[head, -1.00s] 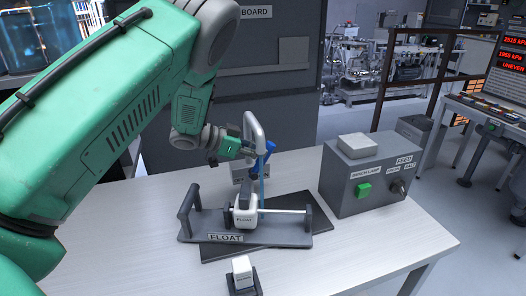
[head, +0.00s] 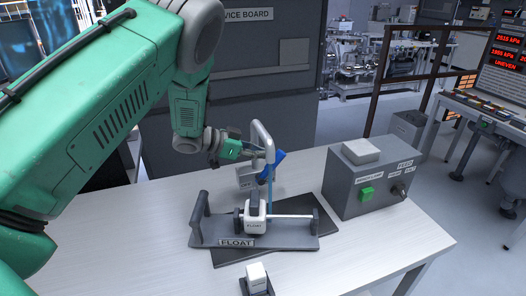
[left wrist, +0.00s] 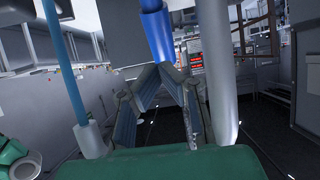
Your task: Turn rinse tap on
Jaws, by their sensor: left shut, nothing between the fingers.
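The rinse tap (head: 262,134) is a pale, hooked pipe standing behind the float fixture. Its blue lever (head: 274,166) slants beside the pipe, and blue also shows at the top of the left wrist view (left wrist: 157,35). A thin light-blue column (head: 270,190) hangs below the spout; it also shows in the left wrist view (left wrist: 62,65). My left gripper (head: 256,154) is shut and empty, close beside the tap pipe and lever. Whether it touches them I cannot tell. Its fingers show in the left wrist view (left wrist: 160,75). My right gripper is out of view.
The FLOAT fixture (head: 212,232) with a white block (head: 256,223) stands on a dark mat before the tap. A small white block on a dark stand (head: 257,276) is at the front. A grey box with a green button (head: 367,193) stands right.

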